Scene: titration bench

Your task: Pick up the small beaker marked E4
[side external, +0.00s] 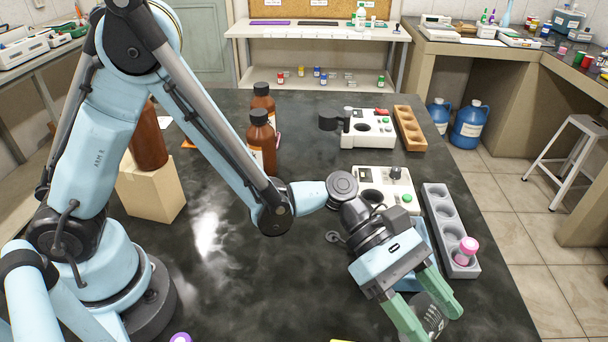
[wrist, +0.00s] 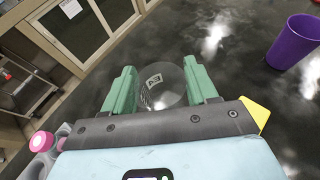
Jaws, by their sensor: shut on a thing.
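A small clear glass beaker (side external: 428,315) with dark and white markings is between the green fingers of my gripper (side external: 426,308) at the lower right of the side view. The fingers are shut on its sides. In the wrist view the beaker (wrist: 160,88) sits between the two green fingers of my gripper (wrist: 161,90), with a small printed label facing the camera. The label is too small to read, so I cannot tell whether it says E4. I cannot tell whether the beaker touches the black bench.
A grey rack (side external: 441,205) with round wells and a pink-capped vial (side external: 466,250) stands right behind my gripper. White instruments (side external: 367,130), a wooden rack (side external: 409,128) and brown bottles (side external: 261,140) are farther back. A purple cup (wrist: 295,42) stands on open bench.

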